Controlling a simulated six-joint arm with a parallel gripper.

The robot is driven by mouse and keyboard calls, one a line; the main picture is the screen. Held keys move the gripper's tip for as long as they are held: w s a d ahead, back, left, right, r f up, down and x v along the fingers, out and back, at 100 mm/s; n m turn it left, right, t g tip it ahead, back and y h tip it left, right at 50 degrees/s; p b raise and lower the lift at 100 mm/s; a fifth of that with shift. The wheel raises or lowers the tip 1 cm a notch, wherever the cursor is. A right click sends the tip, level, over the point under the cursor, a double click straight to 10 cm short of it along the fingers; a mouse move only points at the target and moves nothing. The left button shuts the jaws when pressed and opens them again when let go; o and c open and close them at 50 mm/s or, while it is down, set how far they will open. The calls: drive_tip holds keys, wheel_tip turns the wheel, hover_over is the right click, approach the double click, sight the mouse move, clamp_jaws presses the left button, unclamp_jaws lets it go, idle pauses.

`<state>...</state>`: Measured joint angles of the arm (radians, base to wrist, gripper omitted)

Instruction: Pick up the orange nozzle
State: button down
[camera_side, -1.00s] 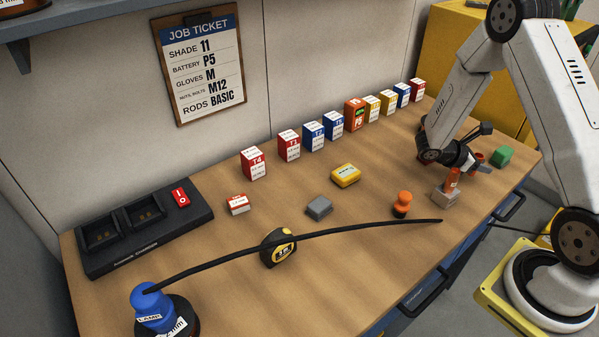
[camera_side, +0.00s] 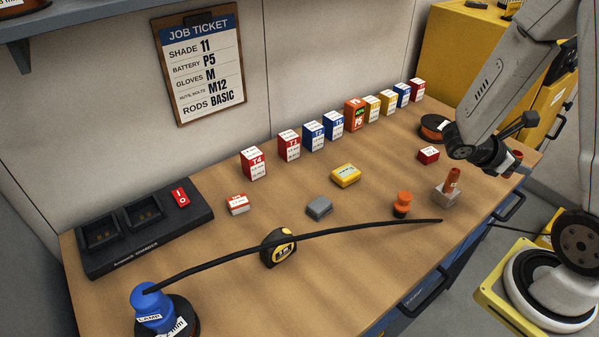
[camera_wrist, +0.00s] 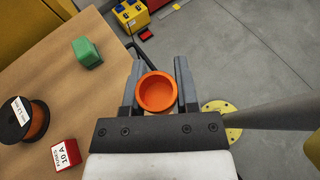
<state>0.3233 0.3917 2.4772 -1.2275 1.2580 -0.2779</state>
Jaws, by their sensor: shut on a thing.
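The orange nozzle (camera_wrist: 157,92) is a round, hollow orange piece seen from its open end in the wrist view. It sits between the two fingers of my gripper (camera_wrist: 156,88), which is shut on it. In the side view my gripper (camera_side: 508,166) is at the right end of the bench, with a bit of the orange nozzle (camera_side: 517,155) showing at its tip. The rest of it is hidden by the fingers. I cannot tell its height above the bench.
A green block (camera_wrist: 87,53), a wire spool (camera_wrist: 22,120) and a red box (camera_wrist: 65,154) lie left of my gripper. A grey holder (camera_side: 446,196) with an orange-red cylinder and a separate orange piece (camera_side: 402,204) stand along the front. Floor shows beyond the bench edge.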

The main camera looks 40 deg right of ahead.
drive_tip(key=shift+s+a+r, duration=0.3)
drive_tip(key=shift+s+a, duration=0.15)
drive_tip(key=shift+s, duration=0.05)
drive_tip(key=shift+s+a+r, duration=0.3)
drive_tip(key=shift+s+a, duration=0.1)
drive_tip(key=shift+s, duration=0.1)
drive_tip(key=shift+w, duration=0.1)
